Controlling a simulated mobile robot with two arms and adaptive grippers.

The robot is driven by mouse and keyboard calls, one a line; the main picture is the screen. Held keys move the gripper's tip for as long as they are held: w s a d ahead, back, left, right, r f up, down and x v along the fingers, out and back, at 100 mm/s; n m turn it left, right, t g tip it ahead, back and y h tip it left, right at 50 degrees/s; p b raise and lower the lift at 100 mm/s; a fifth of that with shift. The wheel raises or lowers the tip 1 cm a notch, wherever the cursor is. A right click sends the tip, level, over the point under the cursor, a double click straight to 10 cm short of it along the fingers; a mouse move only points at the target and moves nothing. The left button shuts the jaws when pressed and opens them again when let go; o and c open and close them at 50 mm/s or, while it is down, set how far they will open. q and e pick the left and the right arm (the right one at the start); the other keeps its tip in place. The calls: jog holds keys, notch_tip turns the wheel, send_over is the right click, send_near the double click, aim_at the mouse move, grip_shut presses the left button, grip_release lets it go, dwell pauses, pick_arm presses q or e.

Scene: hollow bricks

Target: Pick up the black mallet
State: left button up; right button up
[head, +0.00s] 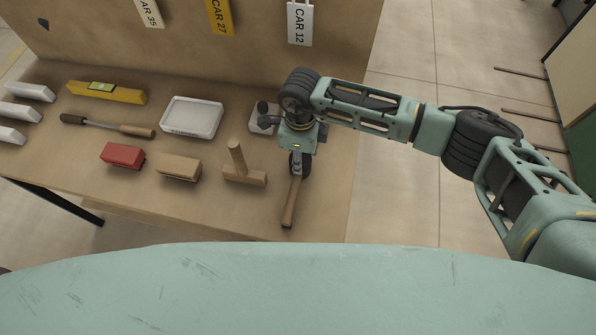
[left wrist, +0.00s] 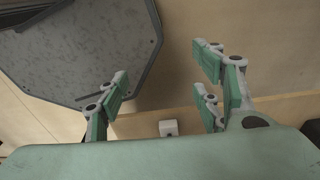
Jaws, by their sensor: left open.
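The black mallet lies near the right end of the workbench, its wooden handle (head: 291,204) pointing to the front edge. Its dark head (head: 306,164) is partly hidden by my right gripper (head: 297,164), which points down over the junction of head and handle. From this angle I cannot tell whether its fingers touch or grip the mallet. My left gripper (left wrist: 168,92) shows only in the left wrist view, with its fingers spread and nothing between them.
A wooden mallet (head: 243,178) lies just left of the black one. A light brown block (head: 178,167), a red block (head: 122,155), a white tray (head: 192,117), and a yellow level (head: 105,92) lie farther left. A dark grey panel (left wrist: 95,45) is near my left gripper.

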jog(key=c, duration=0.4)
jog(key=shift+c, duration=0.3)
jog(key=shift+w+r+b, duration=0.1)
jog(key=shift+r+b, duration=0.35)
jog(key=shift+r, duration=0.2)
jog(key=r, duration=0.1)
jog(key=r+b, duration=0.1)
jog(key=r, duration=0.1)
jog(key=shift+d+b, duration=0.2)
jog(key=shift+b, duration=0.1)
pick_arm(q)
notch_tip(320, 180, down, 6)
jog(key=b, duration=0.3)
jog(key=shift+w, duration=0.45)
pick_arm(e)
jog(key=s+d+r, duration=0.4)
jog(key=d+r, duration=0.2)
jog(key=d, duration=0.4)
jog(key=shift+s+d+r, duration=0.15)
jog(key=shift+s+r, duration=0.2)
jog(key=shift+r, duration=0.05)
